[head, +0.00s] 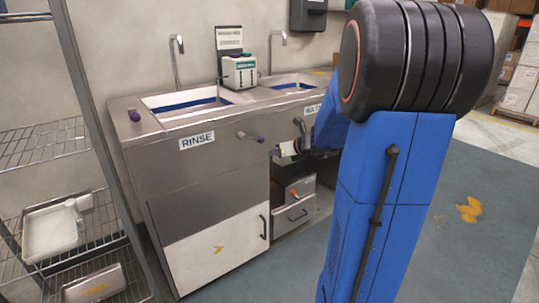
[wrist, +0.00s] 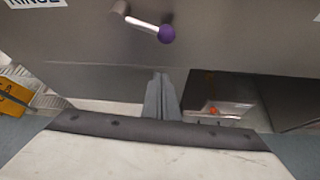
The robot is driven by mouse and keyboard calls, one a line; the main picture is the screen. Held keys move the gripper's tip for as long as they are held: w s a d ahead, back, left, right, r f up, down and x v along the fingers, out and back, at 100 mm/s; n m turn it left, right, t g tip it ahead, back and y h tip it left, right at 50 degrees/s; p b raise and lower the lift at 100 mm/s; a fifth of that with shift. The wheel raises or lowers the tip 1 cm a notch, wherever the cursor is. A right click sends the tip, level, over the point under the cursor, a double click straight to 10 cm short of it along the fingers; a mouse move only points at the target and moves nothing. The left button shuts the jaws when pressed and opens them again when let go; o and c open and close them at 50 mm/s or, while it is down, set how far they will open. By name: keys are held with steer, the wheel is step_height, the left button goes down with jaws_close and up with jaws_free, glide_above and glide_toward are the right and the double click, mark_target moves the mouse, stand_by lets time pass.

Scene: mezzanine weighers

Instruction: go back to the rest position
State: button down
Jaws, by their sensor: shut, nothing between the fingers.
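My gripper (wrist: 162,98) shows in the wrist view with its grey fingers together and nothing between them. In the head view my gripper (head: 277,152) is in front of the steel sink unit, right of the purple-tipped lever (head: 252,137). The same lever (wrist: 150,27) is at the top of the wrist view, apart from the fingers. My blue arm covers the right part of the sink unit in the head view.
The sink unit (head: 168,160) has a RINSE label, taps and a white lower door (head: 215,245). An open bay beside the door holds a steel box with an orange knob (head: 293,193). A wire rack (head: 45,145) stands at left. Floor at right is clear apart from a yellow spill (head: 469,209).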

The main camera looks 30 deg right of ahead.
steer(key=shift+v, duration=1.3)
